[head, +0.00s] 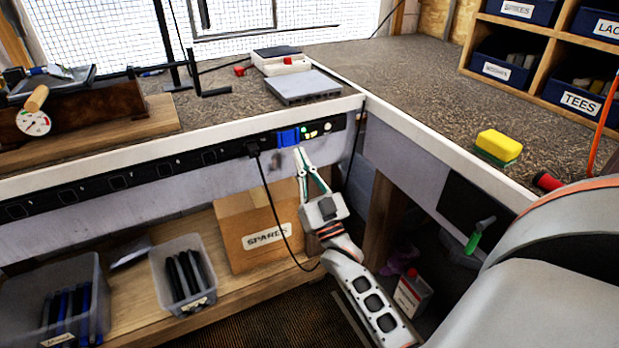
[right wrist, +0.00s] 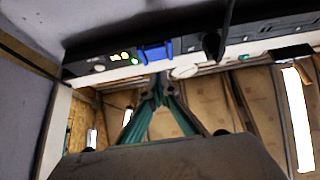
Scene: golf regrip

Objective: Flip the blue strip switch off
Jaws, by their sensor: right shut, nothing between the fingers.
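The blue strip switch (head: 288,137) sits near the right end of the black power strip (head: 182,160) under the bench's front edge. It also shows in the right wrist view (right wrist: 156,50), beside several small lit indicators. My right gripper (head: 300,153) is shut and empty, its fingertips just below and slightly right of the blue switch. In the right wrist view the fingertips (right wrist: 160,82) point toward the strip just under the switch; I cannot tell whether they touch. The switch's rocker position is too small to tell. My left gripper is not in view.
A black plug (head: 253,148) with a hanging cord is in the strip left of the switch. A cardboard box (head: 252,222) marked SPARES and plastic bins (head: 184,275) stand on the shelf below. A grey device (head: 303,87) sits on the bench above.

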